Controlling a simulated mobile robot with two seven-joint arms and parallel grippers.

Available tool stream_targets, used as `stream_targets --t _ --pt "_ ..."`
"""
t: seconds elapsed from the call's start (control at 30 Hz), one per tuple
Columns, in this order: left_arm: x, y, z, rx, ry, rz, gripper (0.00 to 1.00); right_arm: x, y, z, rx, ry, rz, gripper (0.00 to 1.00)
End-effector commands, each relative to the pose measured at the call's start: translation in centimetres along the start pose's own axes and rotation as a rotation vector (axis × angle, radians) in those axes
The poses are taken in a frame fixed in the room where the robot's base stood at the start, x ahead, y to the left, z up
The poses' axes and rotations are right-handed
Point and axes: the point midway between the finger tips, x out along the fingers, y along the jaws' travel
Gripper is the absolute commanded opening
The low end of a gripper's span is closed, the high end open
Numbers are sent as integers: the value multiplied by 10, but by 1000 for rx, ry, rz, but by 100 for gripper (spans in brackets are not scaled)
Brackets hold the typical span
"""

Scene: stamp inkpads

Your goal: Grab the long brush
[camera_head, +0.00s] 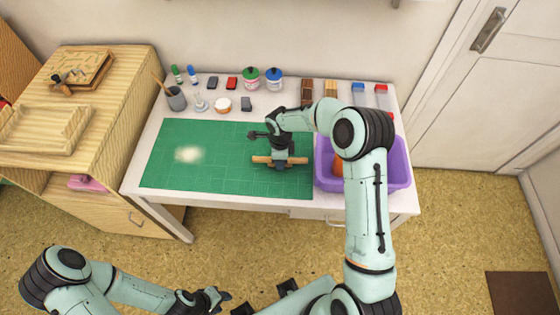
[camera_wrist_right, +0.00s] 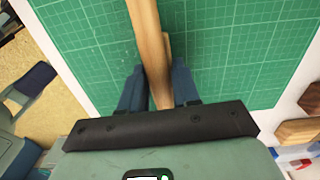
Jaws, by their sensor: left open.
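A wooden bar (camera_head: 263,159) lies across the right part of the green mat. My right gripper (camera_head: 280,163) is over it, pointing down. In the right wrist view the wooden piece (camera_wrist_right: 150,40) runs between the two dark fingers of my right gripper (camera_wrist_right: 158,85); whether they press on it I cannot tell. A second wooden edge shows just beside it. No bristles are visible on it. Thin wooden handles (camera_head: 158,83) stand in a grey cup (camera_head: 176,101) at the back left; their kind is too small to tell. My left gripper (camera_head: 220,297) is open and empty, low in front of the table.
The green mat (camera_head: 220,170) has a pale patch (camera_head: 189,154) and is otherwise clear on its left. A purple bin (camera_head: 400,178) stands right of the mat. Bottles, inkpads and blocks line the table's back. A wooden cabinet (camera_head: 130,110) adjoins the left.

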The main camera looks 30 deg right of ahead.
Motion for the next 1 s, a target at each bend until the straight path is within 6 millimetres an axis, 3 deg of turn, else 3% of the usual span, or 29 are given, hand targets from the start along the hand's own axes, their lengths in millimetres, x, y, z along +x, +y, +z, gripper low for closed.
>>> stream_targets --t 0.37,0.57,0.73,1.0 --pt "-2 1 -1 0 2 0 43 -1 0 0 0 0 0 0" --pt "-11 6 -6 3 9 3 43 -14 -2 1 0 -2 -5 0" --pt "-7 4 -4 2 5 2 43 -51 -1 1 -1 -1 -7 0" --pt "-9 5 -5 2 7 2 43 -135 -1 1 0 -4 -7 0"
